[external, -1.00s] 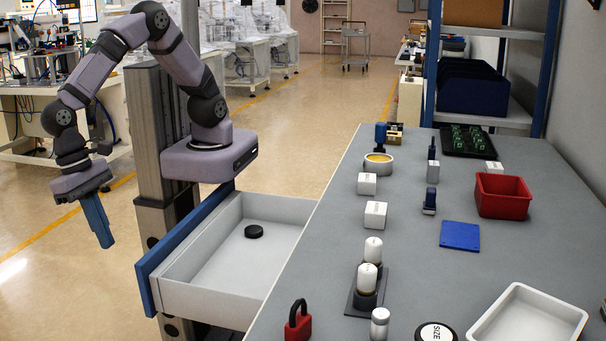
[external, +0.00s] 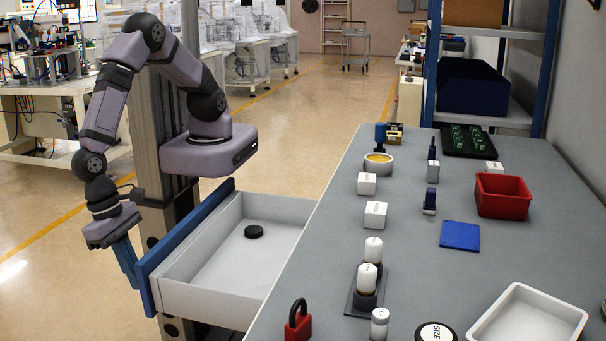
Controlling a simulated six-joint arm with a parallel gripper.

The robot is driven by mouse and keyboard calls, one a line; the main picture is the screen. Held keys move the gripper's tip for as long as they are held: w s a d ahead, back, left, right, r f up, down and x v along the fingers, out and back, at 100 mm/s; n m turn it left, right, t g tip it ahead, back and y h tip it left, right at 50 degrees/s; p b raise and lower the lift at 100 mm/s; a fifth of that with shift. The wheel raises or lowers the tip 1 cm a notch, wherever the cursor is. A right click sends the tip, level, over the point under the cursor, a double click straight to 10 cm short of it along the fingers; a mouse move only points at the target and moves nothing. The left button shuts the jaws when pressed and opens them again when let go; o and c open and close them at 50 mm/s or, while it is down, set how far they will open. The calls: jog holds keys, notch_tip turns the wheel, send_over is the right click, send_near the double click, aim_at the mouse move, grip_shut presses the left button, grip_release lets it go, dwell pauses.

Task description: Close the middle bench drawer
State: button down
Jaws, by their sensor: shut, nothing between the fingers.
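The bench drawer (external: 176,290) is pulled out from the left side of the grey bench, with white walls and a blue front panel (external: 147,286). A black round puck (external: 253,231) lies on its floor. My gripper (external: 134,280) has blue fingers pointing down, and it is shut and empty. It is just left of the outer face of the blue front panel, near its left end. I cannot tell whether the fingers touch the panel. Any other drawers are hidden from this view.
The bench top (external: 400,253) holds a red padlock (external: 298,322), white cylinders in a dark holder (external: 363,303), white blocks (external: 375,215), a red bin (external: 503,197) and a white tray (external: 528,318). The floor left of the drawer is clear.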

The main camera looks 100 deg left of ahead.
jog(key=shift+w, duration=0.25)
jog(key=w+p, duration=0.7)
jog(key=w, duration=2.2)
